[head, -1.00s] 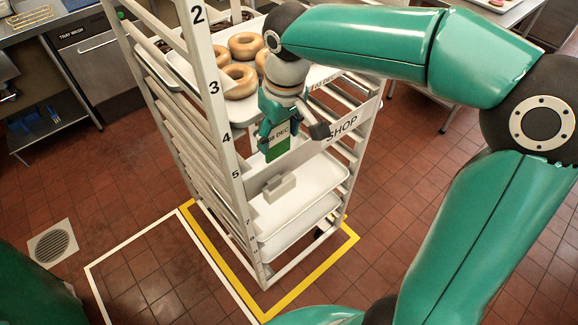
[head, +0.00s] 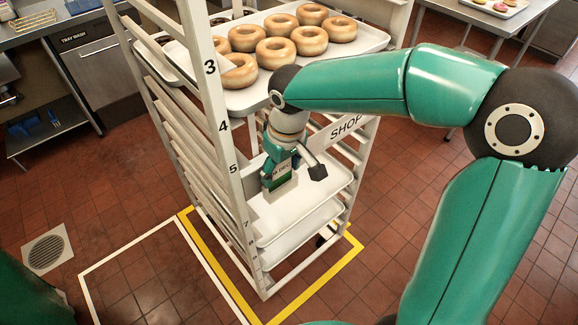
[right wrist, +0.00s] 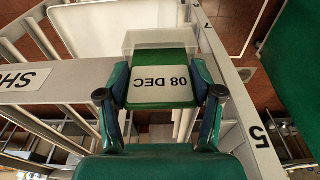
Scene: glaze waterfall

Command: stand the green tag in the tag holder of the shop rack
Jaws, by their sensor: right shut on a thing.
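The green tag (head: 281,174) has a white label reading "08 DEC". My right gripper (right wrist: 160,95) is shut on it, one finger at each side, and it also shows in the head view (head: 283,160). The tag (right wrist: 160,103) hangs roughly upright at the front of the shop rack (head: 240,190). The pale tag holder (head: 284,190) is at the tag's lower end and also shows in the right wrist view (right wrist: 160,39). The tag's lower edge overlaps the holder; I cannot tell whether it is inside the slot. My left gripper is not in view.
A tray (head: 365,46) of ring doughnuts (head: 277,53) sits high in the rack. Lower white trays (head: 325,185) lie behind the holder. The SHOP crossbar (head: 345,128) and numbered post (head: 222,130) are close to my gripper. Yellow floor tape (head: 330,270) surrounds the rack's base.

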